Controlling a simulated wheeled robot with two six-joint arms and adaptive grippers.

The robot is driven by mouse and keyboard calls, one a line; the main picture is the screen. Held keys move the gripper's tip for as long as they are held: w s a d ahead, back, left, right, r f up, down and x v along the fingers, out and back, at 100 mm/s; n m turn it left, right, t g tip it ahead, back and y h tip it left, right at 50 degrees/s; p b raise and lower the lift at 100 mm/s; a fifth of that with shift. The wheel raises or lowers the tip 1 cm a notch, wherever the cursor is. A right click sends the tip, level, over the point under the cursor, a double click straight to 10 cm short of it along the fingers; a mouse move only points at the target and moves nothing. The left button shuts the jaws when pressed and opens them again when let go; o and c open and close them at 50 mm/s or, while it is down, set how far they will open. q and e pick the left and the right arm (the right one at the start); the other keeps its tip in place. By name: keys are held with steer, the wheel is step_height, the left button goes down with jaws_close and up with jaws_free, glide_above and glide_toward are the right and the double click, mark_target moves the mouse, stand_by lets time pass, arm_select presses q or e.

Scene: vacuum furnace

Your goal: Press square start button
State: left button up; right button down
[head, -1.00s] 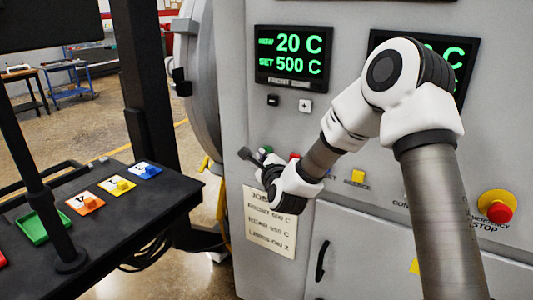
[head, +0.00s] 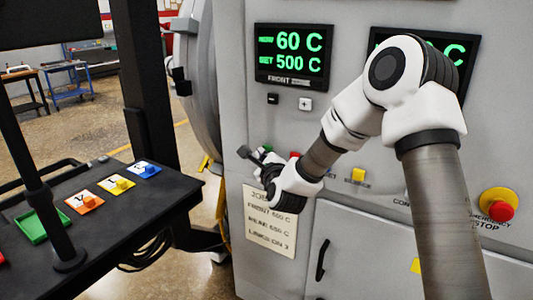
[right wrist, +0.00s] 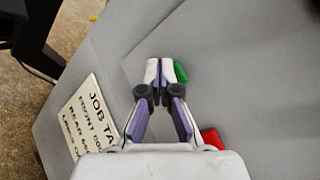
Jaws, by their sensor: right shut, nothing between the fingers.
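The green start button (head: 267,149) is on the grey furnace front, partly hidden behind my right gripper (head: 250,156). In the right wrist view the green button (right wrist: 181,73) shows just right of the fingertips. My right gripper (right wrist: 160,70) is shut and empty, its tips at the panel beside the button. I cannot tell whether they touch it. The front zone display (head: 292,55) reads 60 C now and 500 C set. My left gripper is not in view.
A red button (head: 294,155) and a yellow button (head: 358,175) sit to the right. An emergency stop (head: 499,207) is at the far right. A job tag (head: 270,222) hangs below. A black cart (head: 120,218) with coloured pieces stands to the left.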

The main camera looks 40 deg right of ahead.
steer(key=shift+s+a, duration=0.15)
steer(key=shift+a, duration=0.3)
steer(key=a, duration=0.1)
steer(key=s+a+b, duration=0.1)
steer(key=a, duration=0.1)
steer(key=s+a+b, duration=0.1)
steer(key=shift+a, duration=0.35)
stand_by(0.6)
